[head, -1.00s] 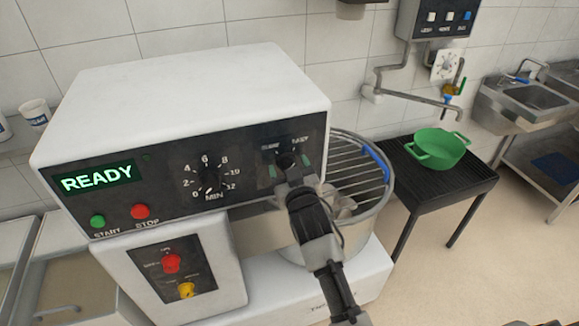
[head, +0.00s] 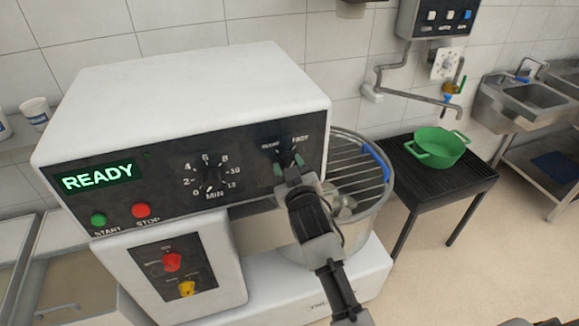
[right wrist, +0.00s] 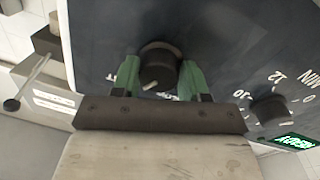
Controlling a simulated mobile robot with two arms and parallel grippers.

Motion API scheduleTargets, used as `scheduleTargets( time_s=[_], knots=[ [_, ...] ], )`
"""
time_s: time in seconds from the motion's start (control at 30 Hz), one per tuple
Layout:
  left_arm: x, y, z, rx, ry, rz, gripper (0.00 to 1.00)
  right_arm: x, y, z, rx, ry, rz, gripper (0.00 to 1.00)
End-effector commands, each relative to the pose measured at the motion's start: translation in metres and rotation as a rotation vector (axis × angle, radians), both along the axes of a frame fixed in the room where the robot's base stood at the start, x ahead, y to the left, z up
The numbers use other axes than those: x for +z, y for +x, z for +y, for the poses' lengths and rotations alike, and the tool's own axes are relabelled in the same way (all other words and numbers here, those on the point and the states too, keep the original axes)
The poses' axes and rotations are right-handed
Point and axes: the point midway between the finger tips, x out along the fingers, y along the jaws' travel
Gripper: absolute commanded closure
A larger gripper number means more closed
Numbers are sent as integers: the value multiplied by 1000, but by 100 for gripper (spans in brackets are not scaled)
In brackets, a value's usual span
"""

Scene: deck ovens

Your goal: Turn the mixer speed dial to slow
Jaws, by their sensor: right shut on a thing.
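The mixer speed dial (head: 287,158) is a black knob on the right of the mixer's dark panel, below the labels SLOW at left and FAST at right. In the right wrist view the dial (right wrist: 158,66) sits between two green fingertips, its white mark at its lower left edge. That view is upside down, so the mark seems to point up and right, toward FAST. My right gripper (head: 289,164) is shut on the dial; it also shows in the right wrist view (right wrist: 160,80). The labels behind the fingers are partly hidden. My left gripper is out of view.
The timer dial (head: 210,179) is left of the speed dial, with a READY display (head: 97,177) and green and red buttons farther left. The wire-guarded bowl (head: 362,172) is close to the right of my arm. A dark table (head: 405,170) holds a green pot (head: 438,150).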

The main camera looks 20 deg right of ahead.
Motion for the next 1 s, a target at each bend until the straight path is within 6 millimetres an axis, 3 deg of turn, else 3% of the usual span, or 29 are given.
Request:
scheduleTargets(
  time_s=[1.0],
  knots=[
    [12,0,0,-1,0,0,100,-1,0,-1,0,-906,-31,80]
  ],
)
